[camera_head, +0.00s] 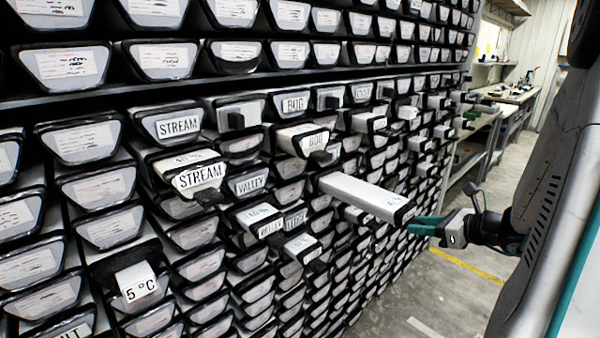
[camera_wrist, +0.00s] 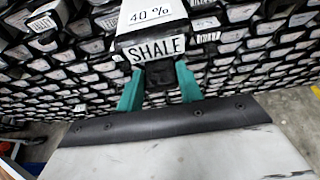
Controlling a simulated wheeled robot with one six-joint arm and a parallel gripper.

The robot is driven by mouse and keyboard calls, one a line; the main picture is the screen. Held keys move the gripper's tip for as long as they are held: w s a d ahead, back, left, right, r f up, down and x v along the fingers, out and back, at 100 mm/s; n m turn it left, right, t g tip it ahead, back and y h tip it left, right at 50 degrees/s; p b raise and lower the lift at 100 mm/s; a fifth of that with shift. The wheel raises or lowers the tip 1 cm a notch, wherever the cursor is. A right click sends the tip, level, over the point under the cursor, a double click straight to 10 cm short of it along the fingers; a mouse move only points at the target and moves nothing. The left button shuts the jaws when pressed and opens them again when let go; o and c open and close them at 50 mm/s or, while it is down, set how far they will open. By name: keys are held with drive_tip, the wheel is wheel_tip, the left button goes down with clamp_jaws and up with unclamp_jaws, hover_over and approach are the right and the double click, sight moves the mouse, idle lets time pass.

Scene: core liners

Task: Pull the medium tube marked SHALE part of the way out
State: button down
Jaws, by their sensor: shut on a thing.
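The SHALE tube (camera_head: 355,192) is a long pale box that sticks well out of the rack in the head view, further than the tubes around it. In the wrist view the SHALE tube (camera_wrist: 152,22) shows "40 %" on top and SHALE on its front label, with a black handle (camera_wrist: 160,74) below the label. My gripper (camera_wrist: 159,80) has teal fingers on either side of this handle and is shut on it. In the head view my gripper (camera_head: 420,225) is at the tube's outer end, and the handle is hidden there.
The rack wall (camera_head: 75,185) holds many black-rimmed tubes. Several others stick out, including STREAM (camera_head: 200,178), BOG (camera_head: 314,142) and 5 °C (camera_head: 138,285). Open floor (camera_head: 455,290) lies in front of the rack, with benches (camera_head: 505,105) at the back right.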

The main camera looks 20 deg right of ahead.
drive_tip(key=s+d, duration=0.2)
drive_tip(key=s, duration=0.4)
idle(0.4)
drive_tip(key=shift+d, duration=0.1)
drive_tip(key=c, duration=0.8)
unclamp_jaws()
drive_tip(key=shift+c, duration=0.2)
drive_tip(key=shift+f, duration=0.1)
